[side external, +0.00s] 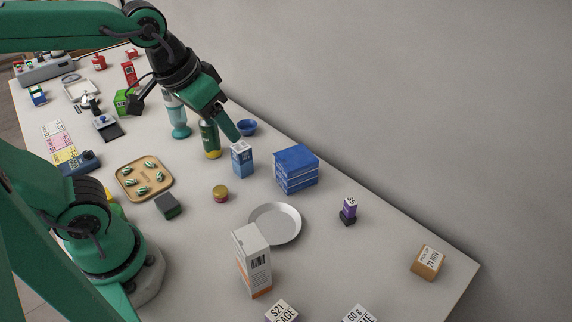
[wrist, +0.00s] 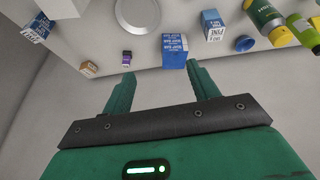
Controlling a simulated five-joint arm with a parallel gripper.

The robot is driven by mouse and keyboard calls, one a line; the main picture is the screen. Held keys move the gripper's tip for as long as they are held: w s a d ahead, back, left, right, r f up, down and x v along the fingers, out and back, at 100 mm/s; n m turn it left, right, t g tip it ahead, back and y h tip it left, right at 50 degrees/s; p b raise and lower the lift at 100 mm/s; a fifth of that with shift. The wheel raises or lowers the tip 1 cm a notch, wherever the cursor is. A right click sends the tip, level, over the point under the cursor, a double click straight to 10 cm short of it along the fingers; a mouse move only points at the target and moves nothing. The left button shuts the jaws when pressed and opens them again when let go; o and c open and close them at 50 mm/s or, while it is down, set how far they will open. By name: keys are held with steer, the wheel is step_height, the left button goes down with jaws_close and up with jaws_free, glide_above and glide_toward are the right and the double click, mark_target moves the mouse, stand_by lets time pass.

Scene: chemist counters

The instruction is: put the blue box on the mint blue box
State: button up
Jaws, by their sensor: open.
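A larger deep blue box (side external: 296,168), with pale lines along its side like a stack, stands on the counter. A smaller, lighter blue box with a white top (side external: 242,162) stands upright left of it. I cannot tell for sure which is the mint blue one. In the wrist view the larger box (wrist: 174,50) lies beyond the right fingertip, and the smaller box (wrist: 212,27) is farther right. My gripper (side external: 234,134) is open and empty, above and close to the smaller box in the side view. In the wrist view its fingers (wrist: 160,75) are spread apart.
A green bottle with a yellow base (side external: 210,140) and a blue bowl (side external: 246,127) are near the smaller box. Counter right of the plate is fairly clear.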

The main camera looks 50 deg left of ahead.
steer(key=shift+t+y, duration=0.4)
steer(key=s+a, duration=0.1)
steer(key=a, duration=0.1)
steer(key=s+a+f, duration=0.1)
steer(key=s+a, duration=0.1)
steer(key=shift+s+f, duration=0.1)
